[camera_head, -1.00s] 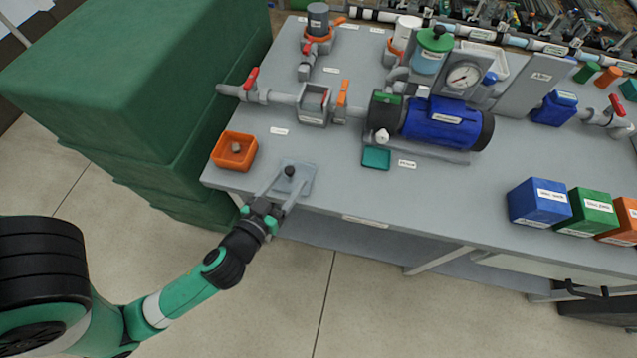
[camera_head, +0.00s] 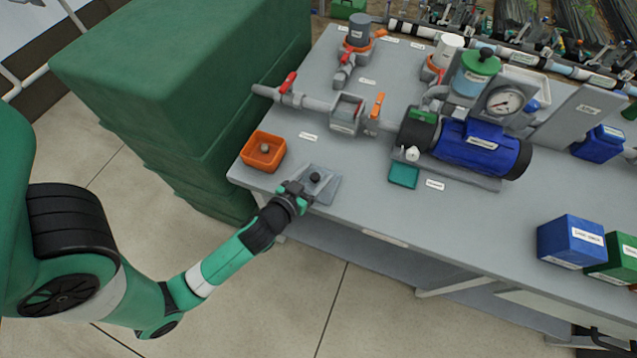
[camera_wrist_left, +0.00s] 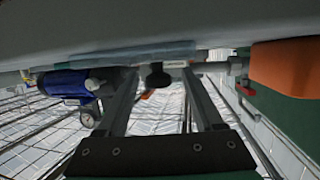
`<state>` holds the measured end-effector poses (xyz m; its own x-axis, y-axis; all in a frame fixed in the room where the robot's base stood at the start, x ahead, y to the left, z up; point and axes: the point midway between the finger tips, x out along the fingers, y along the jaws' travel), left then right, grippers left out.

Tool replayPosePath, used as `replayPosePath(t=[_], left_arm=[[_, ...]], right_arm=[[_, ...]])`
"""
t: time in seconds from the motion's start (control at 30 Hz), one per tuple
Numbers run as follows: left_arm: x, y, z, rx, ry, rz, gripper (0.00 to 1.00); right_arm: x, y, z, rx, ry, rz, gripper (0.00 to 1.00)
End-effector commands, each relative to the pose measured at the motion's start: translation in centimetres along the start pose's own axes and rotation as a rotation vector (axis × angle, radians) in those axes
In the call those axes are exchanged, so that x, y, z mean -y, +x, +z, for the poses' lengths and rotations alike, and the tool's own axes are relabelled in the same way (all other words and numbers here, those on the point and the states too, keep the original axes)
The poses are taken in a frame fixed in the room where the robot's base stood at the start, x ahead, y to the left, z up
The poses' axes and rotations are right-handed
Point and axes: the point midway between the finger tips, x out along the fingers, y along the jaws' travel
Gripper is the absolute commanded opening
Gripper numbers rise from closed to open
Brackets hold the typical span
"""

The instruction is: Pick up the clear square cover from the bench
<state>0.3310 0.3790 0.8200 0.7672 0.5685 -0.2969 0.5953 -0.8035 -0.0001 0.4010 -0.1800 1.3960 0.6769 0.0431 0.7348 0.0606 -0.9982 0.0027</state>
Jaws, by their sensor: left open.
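The clear square cover (camera_head: 332,187) lies flat near the bench's front edge, a thin see-through plate with a dark round knob (camera_head: 315,178) on top. In the left wrist view the cover (camera_wrist_left: 115,56) shows edge-on and the knob (camera_wrist_left: 158,77) stands between the fingers. My left gripper (camera_head: 313,183) is open, low over the cover, with one finger on each side of the knob. I cannot tell whether a finger touches it. My right gripper is not in view.
An orange tray (camera_head: 263,151) with a grey piece in it stands left of the cover. A teal tray (camera_head: 404,175) and the blue pump (camera_head: 480,147) are to the right. Grey pipework (camera_head: 305,101) runs behind. The front bench strip (camera_head: 460,220) is clear.

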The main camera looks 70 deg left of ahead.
Motion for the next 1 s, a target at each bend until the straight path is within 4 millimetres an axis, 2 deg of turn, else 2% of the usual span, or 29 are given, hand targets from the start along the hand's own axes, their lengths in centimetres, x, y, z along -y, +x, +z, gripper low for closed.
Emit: replayPosePath(t=[0.03, 0.13, 0.4, 0.47, 0.8, 1.0], left_arm=[[0.0, 1.1, 0.3, -0.003, -0.002, -0.003, 0.69], [0.0, 2.5, 0.2, -0.003, -0.001, -0.001, 0.69], [0.0, 3.0, 0.1, -0.001, 0.000, 0.000, 0.69], [0.0, 3.0, 0.1, -0.001, 0.000, 0.000, 0.59], [0.0, 3.0, 0.1, -0.001, 0.000, 0.000, 0.00], [-0.1, 3.0, 0.1, -0.001, 0.000, 0.000, 0.00]], right_arm=[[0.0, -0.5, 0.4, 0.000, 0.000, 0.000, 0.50], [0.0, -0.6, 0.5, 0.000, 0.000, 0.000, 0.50], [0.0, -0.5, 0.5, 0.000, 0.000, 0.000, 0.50], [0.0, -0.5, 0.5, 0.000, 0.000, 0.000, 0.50], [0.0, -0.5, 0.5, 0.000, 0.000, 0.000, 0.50], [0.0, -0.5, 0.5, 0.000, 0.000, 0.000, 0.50]])
